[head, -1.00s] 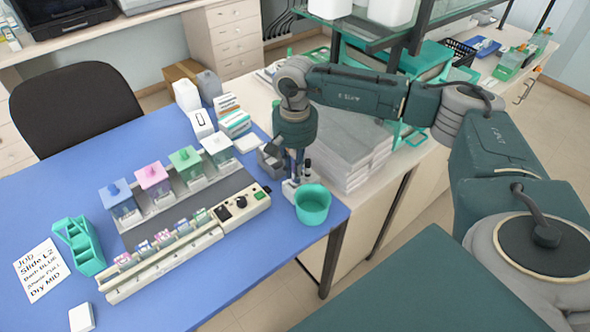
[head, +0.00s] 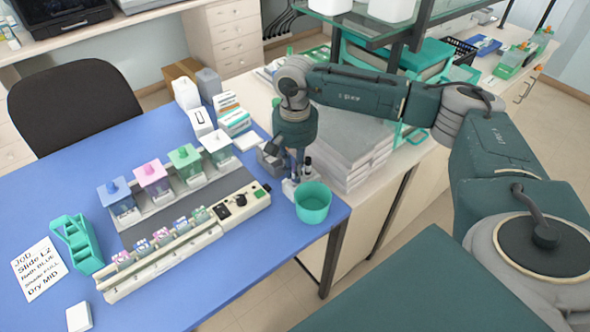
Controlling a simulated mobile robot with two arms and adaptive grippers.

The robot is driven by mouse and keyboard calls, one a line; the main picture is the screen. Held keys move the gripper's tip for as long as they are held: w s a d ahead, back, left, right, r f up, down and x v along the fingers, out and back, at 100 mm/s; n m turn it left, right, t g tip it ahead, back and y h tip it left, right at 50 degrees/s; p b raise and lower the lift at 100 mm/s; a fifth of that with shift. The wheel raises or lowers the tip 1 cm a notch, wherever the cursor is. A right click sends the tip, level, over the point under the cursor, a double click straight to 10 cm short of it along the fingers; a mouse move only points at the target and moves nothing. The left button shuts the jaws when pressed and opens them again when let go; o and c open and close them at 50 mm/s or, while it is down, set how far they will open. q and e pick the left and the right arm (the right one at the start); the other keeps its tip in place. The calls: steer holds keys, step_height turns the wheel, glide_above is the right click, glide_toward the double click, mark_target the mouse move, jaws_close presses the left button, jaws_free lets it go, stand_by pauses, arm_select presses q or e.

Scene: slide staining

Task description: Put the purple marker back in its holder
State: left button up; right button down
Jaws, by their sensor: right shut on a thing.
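My right gripper (head: 292,172) points down at the right end of the blue table (head: 240,290). It is shut on a slim thing, taken to be the purple marker, which is mostly hidden by the fingers. Just below is a small pale holder (head: 290,190) with a dark-capped marker (head: 308,165) standing upright at its right side. Whether the held marker is seated in the holder or just above it, I cannot tell. My left gripper is out of view.
A teal cup (head: 313,203) stands close in front of the holder. The staining station (head: 180,240) with colored-lid jars lies to the left. Stacked grey slabs (head: 350,150) rise behind right. Small boxes (head: 233,118) stand behind left.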

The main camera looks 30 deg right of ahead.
steer(key=c, duration=1.7)
jaws_free()
steer(key=shift+o, duration=0.2)
steer(key=shift+r, duration=0.15)
step_height(320, 180, up, 12)
steer(key=shift+f, duration=0.2)
